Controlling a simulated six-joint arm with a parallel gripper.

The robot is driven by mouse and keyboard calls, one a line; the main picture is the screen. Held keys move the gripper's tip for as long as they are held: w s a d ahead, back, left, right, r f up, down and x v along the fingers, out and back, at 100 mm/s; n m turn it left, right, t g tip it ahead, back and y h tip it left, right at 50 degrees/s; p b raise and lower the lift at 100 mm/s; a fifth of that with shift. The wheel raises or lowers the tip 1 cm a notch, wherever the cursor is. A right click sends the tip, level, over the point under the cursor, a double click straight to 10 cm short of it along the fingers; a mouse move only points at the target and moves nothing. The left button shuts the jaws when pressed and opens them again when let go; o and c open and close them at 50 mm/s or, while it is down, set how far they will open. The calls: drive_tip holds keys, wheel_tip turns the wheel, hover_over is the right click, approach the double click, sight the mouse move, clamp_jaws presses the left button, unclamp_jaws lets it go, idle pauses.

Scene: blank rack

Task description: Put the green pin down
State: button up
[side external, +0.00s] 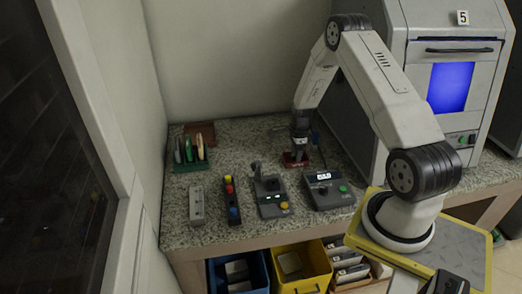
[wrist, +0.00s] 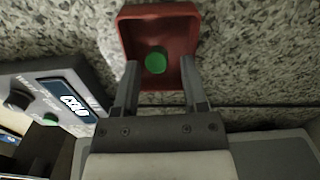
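The green pin (wrist: 155,63) shows end-on as a green disc inside a small red tray (wrist: 124,35) in the wrist view. My gripper (wrist: 159,75) has its two fingers apart, one on each side near the tray's front end. Bare space shows between the pin and both fingers, so it is not clamped. In the side view my gripper (side external: 297,153) points down over the red tray (side external: 289,161) on the speckled counter. The pin cannot be made out there. How high the fingertips are above the tray floor is hard to tell.
A control box with a display and green button (side external: 328,189) stands close to the tray. A joystick box (side external: 270,196), a coloured-button strip (side external: 232,203) and a grey strip (side external: 196,206) stand left of it. A green rack (side external: 193,164) holds upright plates.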

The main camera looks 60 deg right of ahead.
sight(295, 154)
drive_tip(key=shift+r, duration=0.1)
wheel_tip(295, 154, up, 12)
drive_tip(key=shift+s, duration=0.15)
idle(0.7)
drive_tip(key=shift+r, duration=0.1)
idle(0.4)
drive_tip(key=a+r+n+t, duration=0.1)
drive_tip(key=a+r+n, duration=0.2)
drive_tip(key=a+n, duration=0.5)
drive_tip(key=a+r+n, duration=0.3)
drive_tip(key=a+n, duration=0.2)
drive_tip(key=a, duration=0.4)
drive_tip(key=s+a+r+n, duration=0.1)
drive_tip(key=s+a+n, duration=0.3)
drive_tip(key=a+n, duration=0.2)
drive_tip(key=s+a+r+n+t, duration=0.1)
drive_tip(key=s+a+n, duration=0.3)
drive_tip(key=a+n, duration=0.3)
drive_tip(key=shift+a, duration=0.1)
